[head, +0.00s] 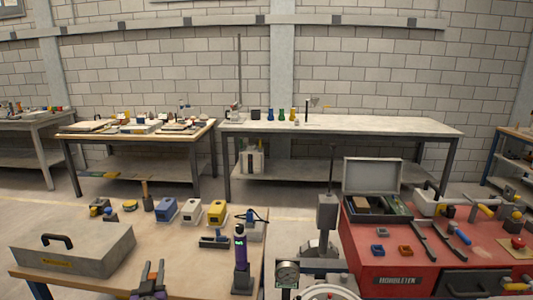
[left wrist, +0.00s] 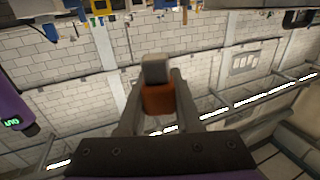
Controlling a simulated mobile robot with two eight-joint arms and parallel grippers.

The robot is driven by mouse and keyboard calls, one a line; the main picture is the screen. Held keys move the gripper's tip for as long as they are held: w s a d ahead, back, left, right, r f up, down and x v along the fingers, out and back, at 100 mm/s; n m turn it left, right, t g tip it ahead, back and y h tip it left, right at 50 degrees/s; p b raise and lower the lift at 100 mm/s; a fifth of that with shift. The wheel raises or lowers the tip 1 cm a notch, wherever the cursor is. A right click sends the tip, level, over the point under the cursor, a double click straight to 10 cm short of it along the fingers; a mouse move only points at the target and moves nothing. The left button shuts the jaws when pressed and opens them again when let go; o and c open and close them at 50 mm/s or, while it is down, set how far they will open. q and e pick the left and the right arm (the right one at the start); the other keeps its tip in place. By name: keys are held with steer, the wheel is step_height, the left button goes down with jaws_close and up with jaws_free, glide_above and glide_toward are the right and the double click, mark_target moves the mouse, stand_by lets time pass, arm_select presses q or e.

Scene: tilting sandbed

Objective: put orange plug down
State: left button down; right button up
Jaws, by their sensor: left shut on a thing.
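An orange plug (left wrist: 158,98) with a grey block-like end shows in the left wrist view, between the two fingers of my left gripper (left wrist: 157,82). The fingers are shut on its sides. In the head view my left gripper (head: 150,270) is low in the picture, over the front part of the wooden table. I cannot make out the plug there. My right gripper does not show in either view.
The wooden table (head: 195,262) carries a grey case (head: 75,250) at left and blue, white and yellow blocks (head: 190,210) at the back. A red workbench (head: 380,262) with tools stands at right. Bare wood shows mid-table.

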arm_select(q)
steer(key=w+d+r+m+h+p, duration=0.1)
steer(key=w+d+h+p, duration=0.1)
steer(key=d+p, duration=0.2)
steer(key=w+d+r+m+h+p, duration=0.2)
steer(key=d+p, duration=0.3)
steer(key=d, duration=0.4)
steer(key=shift+w+d+r+t+h+p, duration=0.15)
steer(key=shift+w+r+t+h+p, duration=0.1)
steer(key=shift+w+t+h+p, duration=0.05)
